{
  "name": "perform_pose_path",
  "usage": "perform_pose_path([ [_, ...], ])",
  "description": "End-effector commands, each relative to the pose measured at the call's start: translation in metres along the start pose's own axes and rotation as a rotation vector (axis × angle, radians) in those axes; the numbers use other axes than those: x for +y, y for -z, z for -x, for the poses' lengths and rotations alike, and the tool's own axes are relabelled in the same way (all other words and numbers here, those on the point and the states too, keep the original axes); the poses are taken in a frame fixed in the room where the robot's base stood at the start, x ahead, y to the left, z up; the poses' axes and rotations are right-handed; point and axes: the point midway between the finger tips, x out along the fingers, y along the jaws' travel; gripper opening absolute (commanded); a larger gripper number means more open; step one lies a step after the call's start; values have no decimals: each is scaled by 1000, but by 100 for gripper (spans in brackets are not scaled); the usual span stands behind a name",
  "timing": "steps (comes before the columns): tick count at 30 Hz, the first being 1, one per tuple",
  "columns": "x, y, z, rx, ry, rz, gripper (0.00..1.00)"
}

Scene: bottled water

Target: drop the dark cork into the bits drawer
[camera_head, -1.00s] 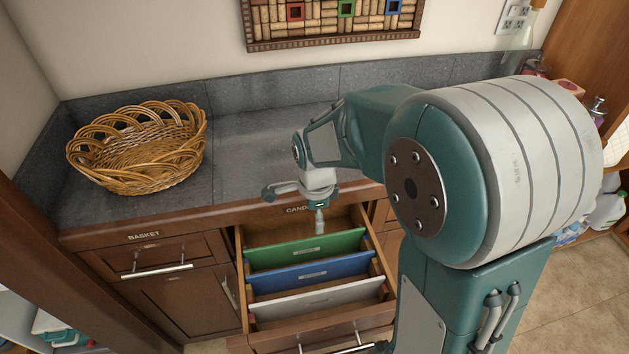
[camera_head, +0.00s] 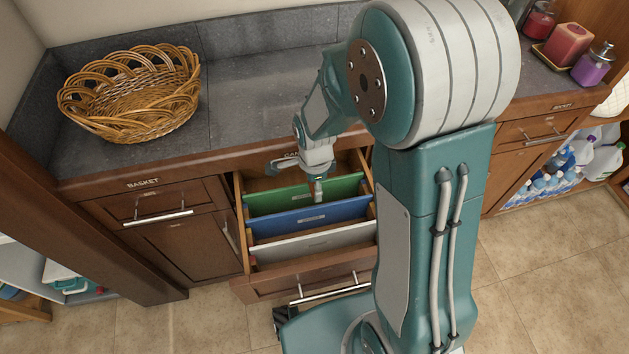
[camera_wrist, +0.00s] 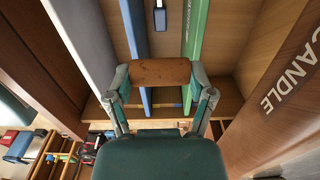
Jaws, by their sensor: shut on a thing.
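A brown cork (camera_wrist: 160,72) lies crosswise between the two fingers of my gripper (camera_wrist: 159,78) in the wrist view. The gripper is shut on it. In the head view my gripper (camera_head: 318,190) points down over the open drawer (camera_head: 245,262), close to the green divider (camera_head: 345,186). A blue divider (camera_head: 312,219) and a white divider (camera_head: 312,242) stand nearer the drawer front. All three dividers also show in the wrist view. Their labels are too small to read.
The fascia above the drawer reads CANDLE (camera_wrist: 290,80). A wicker basket (camera_head: 133,95) sits on the grey counter (camera_head: 255,85) at left, above a closed drawer (camera_head: 160,200) marked BASKET. Candles and a purple bottle (camera_head: 594,66) stand at right. Counter behind the gripper is clear.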

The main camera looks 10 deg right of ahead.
Motion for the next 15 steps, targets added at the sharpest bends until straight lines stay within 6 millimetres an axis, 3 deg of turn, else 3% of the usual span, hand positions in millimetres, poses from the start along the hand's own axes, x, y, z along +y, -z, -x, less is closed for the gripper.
perform_pose_path([
  [3, 0, 0, 0, 0, 0, 0, 54],
  [4, 0, 0, 0, 0, 0, 0, 83],
  [5, 0, 0, 0, 0, 0, 0, 96],
  [6, 0, 0, 0, 0, 0, 0, 100],
  [15, 0, 0, 0, 0, 0, 0, 100],
])
